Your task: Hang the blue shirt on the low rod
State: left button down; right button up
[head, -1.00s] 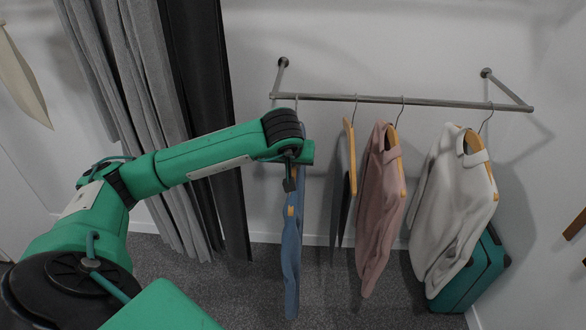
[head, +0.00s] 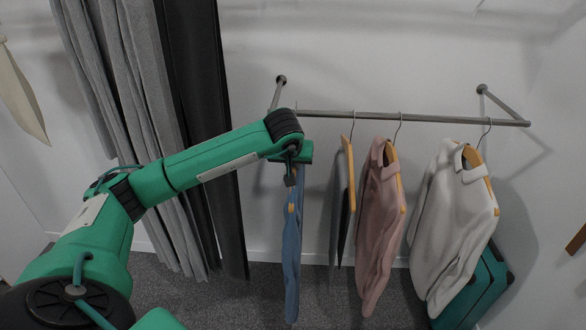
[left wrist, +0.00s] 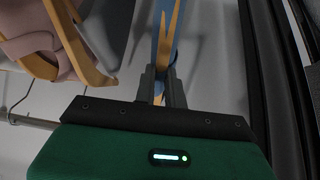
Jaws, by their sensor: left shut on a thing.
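The blue shirt (head: 292,250) hangs upright below my left gripper (left wrist: 162,88), at the left end of the low rod (head: 420,119). The gripper is shut on the shirt's wooden hanger (left wrist: 165,45); blue cloth (left wrist: 157,40) shows beside the wood in the left wrist view. In the head view my left wrist covers the fingertips and the top of the hanger. I cannot tell whether the hook touches the rod. My right gripper is not in view.
A dark garment (head: 337,205), a pink shirt (head: 378,230) and a white shirt (head: 448,225) hang along the rod to the right. Grey curtains (head: 130,120) hang at left. A teal suitcase (head: 478,290) stands beneath the white shirt. A narrow gap separates the blue shirt and dark garment.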

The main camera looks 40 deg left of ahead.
pick_arm(q)
jog(key=shift+w+a, duration=0.3)
jog(key=shift+w, duration=0.25)
jog(key=shift+w+a, duration=0.3)
jog(key=shift+w, duration=0.25)
jog(key=shift+a+b+x, duration=0.2)
jog(key=shift+b+x, duration=0.6)
jog(key=shift+x, duration=0.6)
jog(key=shift+a+b+x, duration=0.15)
jog(key=shift+b+x, duration=0.6)
jog(key=shift+x, duration=0.6)
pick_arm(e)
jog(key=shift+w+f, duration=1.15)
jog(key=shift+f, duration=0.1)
pick_arm(q)
jog(key=shift+w+r, duration=0.15)
jog(key=shift+r, duration=0.05)
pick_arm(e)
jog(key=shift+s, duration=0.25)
pick_arm(q)
jog(key=c, duration=1.4)
grip_release()
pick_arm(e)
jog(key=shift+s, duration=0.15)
